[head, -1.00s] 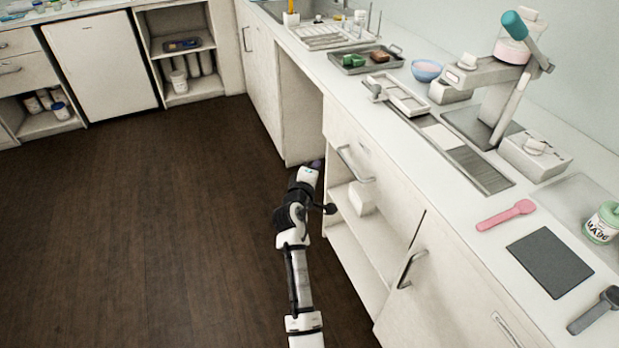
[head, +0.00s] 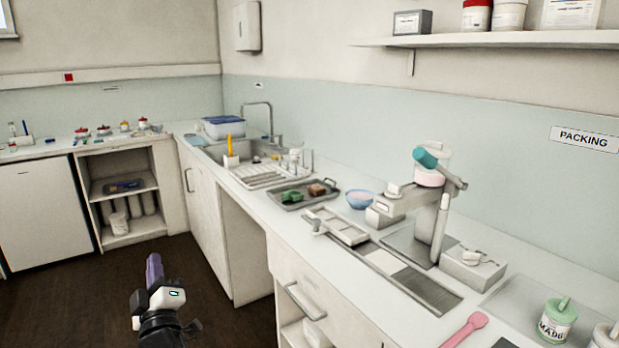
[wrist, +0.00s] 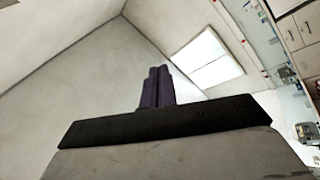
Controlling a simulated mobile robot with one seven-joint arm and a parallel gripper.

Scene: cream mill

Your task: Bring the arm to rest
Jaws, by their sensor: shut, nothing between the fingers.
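My gripper (head: 154,268) shows at the lower left of the head view, its purple fingers pointing up above the dark floor. It is apart from the counter and cupboards and carries nothing. In the wrist view the two purple fingers (wrist: 157,86) lie side by side, shut, against a pale wall and ceiling. Most of my arm is below the edge of the head view.
The white counter (head: 262,212) runs along the right with a mill (head: 432,200), a tray (head: 290,203), a blue bowl (head: 360,203) and a pink scoop (head: 466,328). The dark floor (head: 80,290) around my gripper is clear.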

